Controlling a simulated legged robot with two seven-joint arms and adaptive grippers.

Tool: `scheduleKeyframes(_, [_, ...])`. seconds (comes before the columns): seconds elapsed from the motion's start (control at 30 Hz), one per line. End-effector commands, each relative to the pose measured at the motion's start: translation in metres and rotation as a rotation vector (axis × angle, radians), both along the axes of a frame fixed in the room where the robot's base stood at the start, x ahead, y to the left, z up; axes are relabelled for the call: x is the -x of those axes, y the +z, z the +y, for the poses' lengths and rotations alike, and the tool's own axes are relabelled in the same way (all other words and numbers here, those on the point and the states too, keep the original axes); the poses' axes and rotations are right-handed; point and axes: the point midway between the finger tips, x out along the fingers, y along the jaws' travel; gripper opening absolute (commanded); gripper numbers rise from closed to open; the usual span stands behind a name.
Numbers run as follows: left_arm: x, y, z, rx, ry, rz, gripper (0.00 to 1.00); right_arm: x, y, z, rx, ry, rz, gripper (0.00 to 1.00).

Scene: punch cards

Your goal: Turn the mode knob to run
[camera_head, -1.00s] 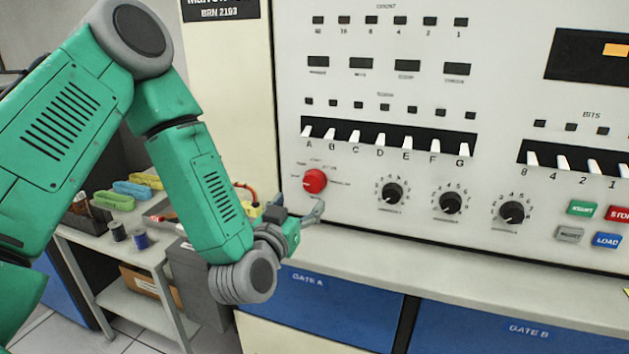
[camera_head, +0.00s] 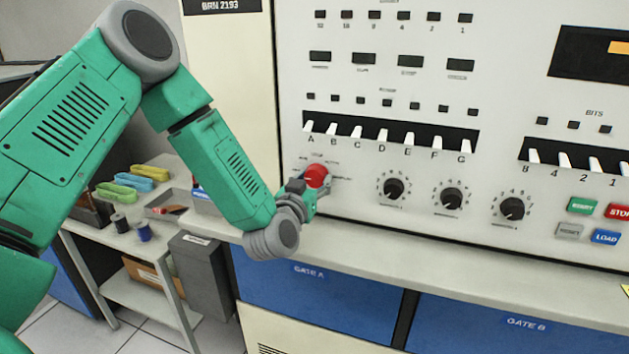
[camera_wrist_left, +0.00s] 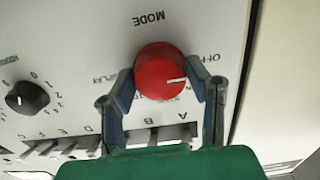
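The red mode knob (camera_head: 316,174) is on the pale panel, below the left end of the lettered switch row. In the left wrist view the knob (camera_wrist_left: 158,72) has a white mark on its face pointing right, and the word MODE is printed above it. The smaller position labels are partly covered or too unclear to read fully. My left gripper (camera_head: 312,187) is at the knob. In the wrist view its two fingers (camera_wrist_left: 161,82) lie on either side of the knob, very close to its rim; whether they press on it I cannot tell. My right gripper is not in view.
Several black dials (camera_head: 393,188) stand right of the knob, with coloured buttons (camera_head: 606,237) farther right. White lettered switches (camera_head: 383,135) are above the knob. A ledge (camera_head: 420,262) runs below the panel. A side table (camera_head: 110,235) with spools and trays stands left.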

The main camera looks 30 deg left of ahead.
Motion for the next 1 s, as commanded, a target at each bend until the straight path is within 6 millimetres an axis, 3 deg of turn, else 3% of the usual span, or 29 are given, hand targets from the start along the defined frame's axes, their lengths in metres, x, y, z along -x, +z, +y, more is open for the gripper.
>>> scheduleKeyframes(0.47, [-0.0007, 0.0006, -0.0011, -0.085, -0.002, 0.021, 0.15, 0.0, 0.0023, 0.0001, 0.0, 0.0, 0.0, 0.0])
scheduleKeyframes(1.0, [-0.0008, 0.0002, -0.0018, -0.502, -0.004, 0.12, 0.15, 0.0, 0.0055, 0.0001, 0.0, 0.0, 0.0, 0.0])
